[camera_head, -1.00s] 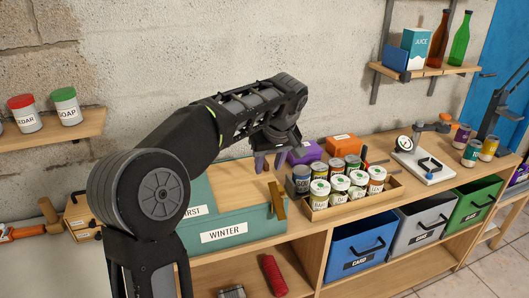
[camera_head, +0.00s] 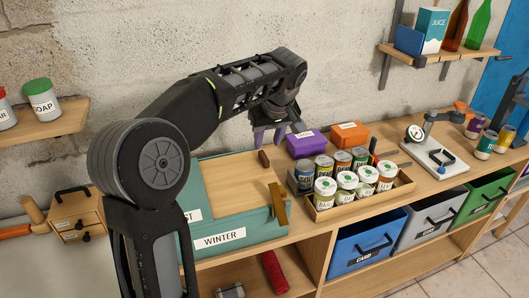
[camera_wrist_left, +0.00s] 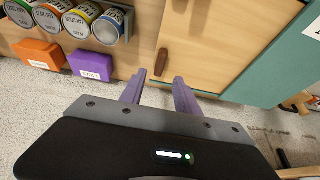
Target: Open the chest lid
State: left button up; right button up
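The chest (camera_head: 240,238) is a teal box with a WINTER label, below and right of my left arm. Its pale wooden lid panel (camera_head: 235,180) lies flat in the teal frame. A small dark brown handle (camera_head: 263,158) stands near the panel's far edge; the handle (camera_wrist_left: 162,62) also shows in the wrist view, beyond the fingertips. My left gripper (camera_head: 269,137) is above and behind the handle. Its two purple fingers (camera_wrist_left: 160,88) are apart with nothing between them, clear of the handle. My arm hides the chest's left part. My right gripper is not in view.
A wooden tray (camera_head: 365,200) of several cans stands right of the chest. A purple box (camera_head: 306,146) and an orange box (camera_head: 350,135) stand behind it. A wooden bar (camera_head: 280,205) is at the chest's right side. The wall is close behind my gripper.

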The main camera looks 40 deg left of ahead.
aim_at(264, 155)
pick_arm(q)
jog(key=p+x, duration=0.1)
jog(key=x, duration=0.6)
jog(key=shift+a, duration=0.1)
grip_shut()
dwell(1.3)
